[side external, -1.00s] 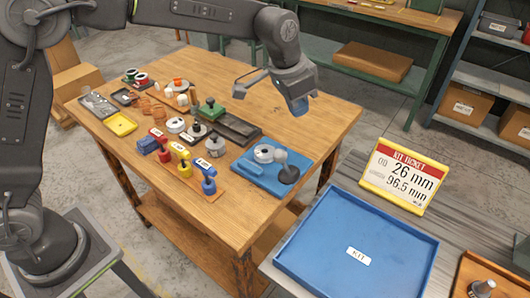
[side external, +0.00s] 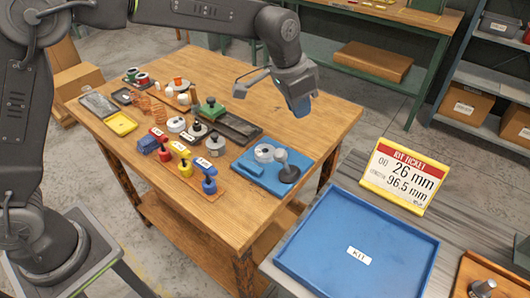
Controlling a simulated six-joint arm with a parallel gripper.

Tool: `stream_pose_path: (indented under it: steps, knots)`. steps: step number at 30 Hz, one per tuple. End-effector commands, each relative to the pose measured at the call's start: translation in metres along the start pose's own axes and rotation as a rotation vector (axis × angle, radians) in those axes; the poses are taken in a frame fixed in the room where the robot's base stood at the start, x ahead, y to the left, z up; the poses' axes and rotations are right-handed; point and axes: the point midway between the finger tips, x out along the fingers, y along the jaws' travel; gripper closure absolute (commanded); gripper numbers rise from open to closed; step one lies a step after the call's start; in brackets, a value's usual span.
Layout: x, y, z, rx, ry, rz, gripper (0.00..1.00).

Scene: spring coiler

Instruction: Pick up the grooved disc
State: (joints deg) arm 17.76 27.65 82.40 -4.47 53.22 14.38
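Several small silver discs are on the wooden table: one lies at the middle left (side external: 176,124), one has a dark knob (side external: 196,130), and one with a notched-looking edge (side external: 215,146) sits nearer the front. A silver ring-like disc (side external: 264,151) sits on the blue fixture (side external: 262,178). Grooves are too small to make out, so I cannot tell which is the grooved disc. My gripper (side external: 301,108) hangs above the table's right part, above and to the right of the discs, touching none.
Red, yellow and blue handled tools (side external: 185,165) stand at the table's front. A dark long tray (side external: 235,128) lies behind the discs. A blue kit tray (side external: 390,240), empty, is on the grey bench at right, beside a kit ticket (side external: 402,177). The table's back right is clear.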

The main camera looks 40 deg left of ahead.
Motion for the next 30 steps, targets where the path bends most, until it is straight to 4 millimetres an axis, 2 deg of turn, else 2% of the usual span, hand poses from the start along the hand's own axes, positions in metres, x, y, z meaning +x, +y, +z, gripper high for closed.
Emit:
stream_pose_path:
  steps: [2, 22, 28, 30]
  knots:
    - [0.0000, 0.0000, 0.0000, 0.000, 0.000, 0.000, 0.79]
    - [0.0000, 0.0000, 0.0000, 0.000, 0.000, 0.000, 0.15]
    - [0.0003, -0.0007, 0.0004, -0.003, -0.002, 0.000, 0.15]
    - [0.0036, -0.0098, 0.0063, -0.047, -0.035, -0.004, 0.15]
